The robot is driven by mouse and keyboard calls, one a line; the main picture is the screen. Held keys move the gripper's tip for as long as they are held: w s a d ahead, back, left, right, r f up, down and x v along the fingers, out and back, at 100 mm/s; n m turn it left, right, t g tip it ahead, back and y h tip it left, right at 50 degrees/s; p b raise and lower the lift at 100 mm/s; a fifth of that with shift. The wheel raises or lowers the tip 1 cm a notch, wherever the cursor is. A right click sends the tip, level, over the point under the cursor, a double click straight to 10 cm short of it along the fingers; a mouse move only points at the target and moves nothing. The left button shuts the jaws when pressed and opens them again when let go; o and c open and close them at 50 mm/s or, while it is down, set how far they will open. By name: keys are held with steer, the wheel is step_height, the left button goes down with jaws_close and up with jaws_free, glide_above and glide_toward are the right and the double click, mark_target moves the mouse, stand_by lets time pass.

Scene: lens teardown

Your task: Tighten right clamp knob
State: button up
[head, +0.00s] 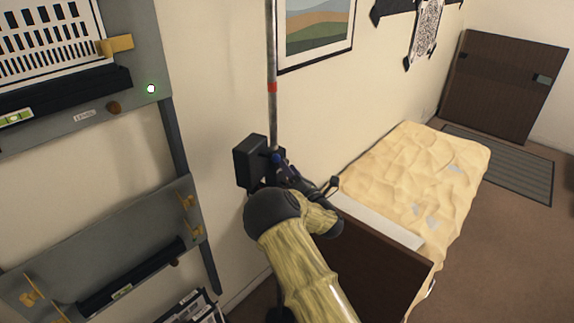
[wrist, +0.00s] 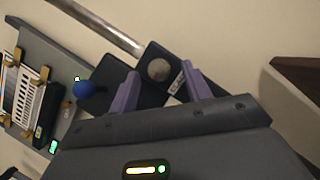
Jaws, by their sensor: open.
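In the wrist view my gripper (wrist: 160,71) is open, with one purple finger on each side of a round brownish-grey knob (wrist: 159,69). The knob sits on a black clamp block beside a silver pole (wrist: 105,27). A small white label (wrist: 178,80) is next to the knob; its text is too small to read surely. Whether the fingers touch the knob I cannot tell. A blue ball (wrist: 82,89) is left of the left finger. In the head view my gripper (head: 281,168) is at the black box (head: 249,163) by the pole (head: 271,60); my arm hides the knob.
A grey wall board (head: 150,60) with a chart, brass clips and a small brown knob (head: 113,107) is at the left. A lower grey panel (head: 190,225) is below it. A dark brown board (head: 385,265) and cream-covered bed (head: 420,170) are at the right.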

steer(key=shift+w+a+r, duration=0.1)
steer(key=shift+w+a, duration=0.05)
steer(key=shift+w, duration=0.1)
